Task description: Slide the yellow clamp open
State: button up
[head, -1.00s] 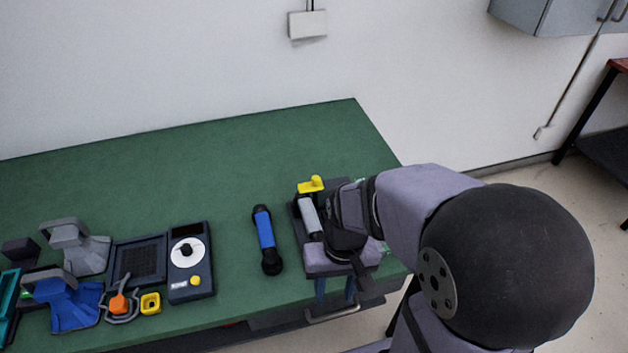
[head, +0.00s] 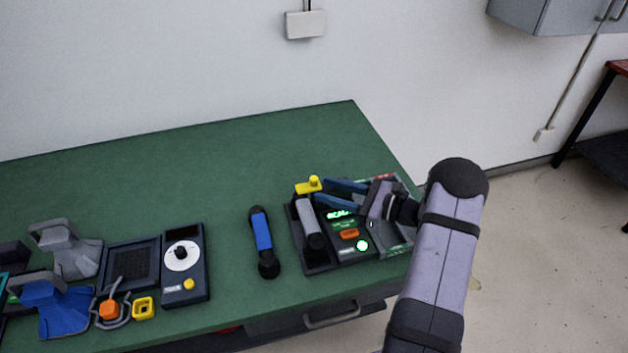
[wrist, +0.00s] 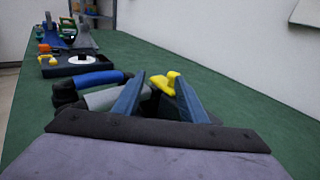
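The yellow clamp (head: 308,186) sits at the back left of the dark phone base (head: 318,268), behind the grey handset (head: 308,222). It has an upright knob and a flat arm. My gripper (head: 321,190) reaches in from the right, its two blue fingers apart and pointing at the clamp. In the wrist view my gripper (wrist: 159,77) is open. The clamp (wrist: 162,84) shows between the fingertips, close to the right finger. I cannot tell whether they touch. My fingers partly cover the phone base there.
The phone has a lit green display (head: 339,214), an orange button (head: 349,233) and a lit green button (head: 362,245). A blue handset (head: 264,238) lies to its left. A dial box (head: 186,265) and other devices stand further left. The green table (head: 180,170) is clear at the back.

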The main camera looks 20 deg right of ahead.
aim_at(314, 178)
jog(key=shift+w+d+f+m+t, duration=0.1)
jog(key=shift+w+d+m+t, duration=0.2)
jog(key=shift+d, duration=0.3)
jog(key=shift+w+d+m+t, duration=0.15)
jog(key=shift+d+m+t, duration=0.2)
jog(key=shift+d, duration=0.25)
jog(key=shift+w+a, duration=0.35)
jog(key=shift+a, duration=0.1)
jog(key=shift+p+x, duration=1.25)
jog(key=shift+x, duration=1.85)
jog(key=shift+f, duration=0.1)
jog(key=shift+c, duration=0.3)
